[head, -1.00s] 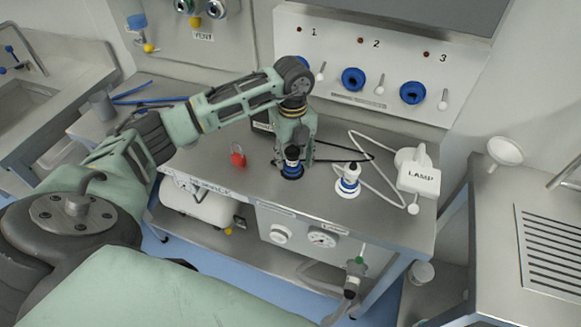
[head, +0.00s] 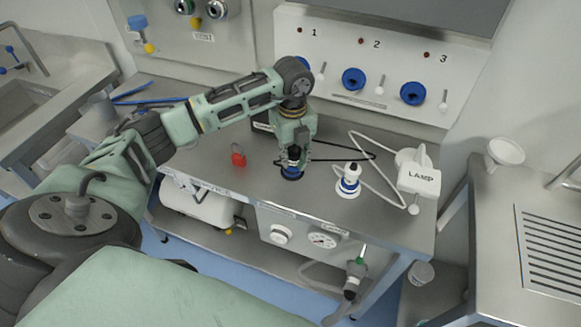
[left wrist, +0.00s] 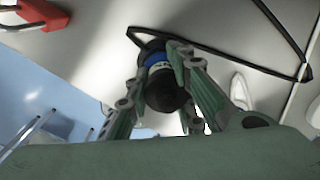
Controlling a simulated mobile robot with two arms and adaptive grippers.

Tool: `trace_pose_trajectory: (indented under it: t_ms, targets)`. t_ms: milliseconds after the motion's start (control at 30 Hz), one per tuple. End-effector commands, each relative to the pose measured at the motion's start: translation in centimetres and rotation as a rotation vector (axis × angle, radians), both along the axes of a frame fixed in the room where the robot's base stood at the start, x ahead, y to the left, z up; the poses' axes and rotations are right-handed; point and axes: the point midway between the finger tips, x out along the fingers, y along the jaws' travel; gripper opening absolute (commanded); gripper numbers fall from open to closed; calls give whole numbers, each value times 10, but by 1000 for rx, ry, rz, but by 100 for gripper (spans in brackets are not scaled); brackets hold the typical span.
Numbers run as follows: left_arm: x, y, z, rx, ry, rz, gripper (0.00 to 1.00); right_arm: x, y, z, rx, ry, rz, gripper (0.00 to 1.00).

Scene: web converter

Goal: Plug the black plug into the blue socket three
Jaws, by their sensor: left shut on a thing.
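The black plug (head: 292,173) stands upright on the steel bench, with a blue ring at its base and a black cord. My left gripper (head: 295,160) points down and is shut on the plug's upper part. The left wrist view shows the plug (left wrist: 163,92) between the two fingers. Blue socket three (head: 412,93) is on the wall panel under the number 3, open and empty. My right gripper is not in view.
Blue socket two (head: 353,79) is empty; socket one (head: 303,66) is partly hidden by my arm. A white plug (head: 348,183) stands right of the black one, its cord looping near the LAMP box (head: 419,178). A red padlock (head: 238,157) lies to the left.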

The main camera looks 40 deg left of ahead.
Motion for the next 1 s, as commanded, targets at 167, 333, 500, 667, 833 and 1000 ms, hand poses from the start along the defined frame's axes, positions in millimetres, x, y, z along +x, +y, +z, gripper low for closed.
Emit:
trace_pose_trajectory:
  t_ms: [167,333,500,667,833,1000]
  targets:
    - [1,-1,2,-3,-4,-1,0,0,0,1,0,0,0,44]
    - [1,-1,10,-2,-6,-1,0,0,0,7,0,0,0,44]
    - [1,0,19,-2,-6,-1,0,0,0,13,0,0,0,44]
    - [0,0,26,-1,-4,0,0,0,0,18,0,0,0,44]
    - [0,0,35,-1,-3,0,0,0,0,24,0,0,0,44]
    - [-1,0,38,-1,-1,0,0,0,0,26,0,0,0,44]
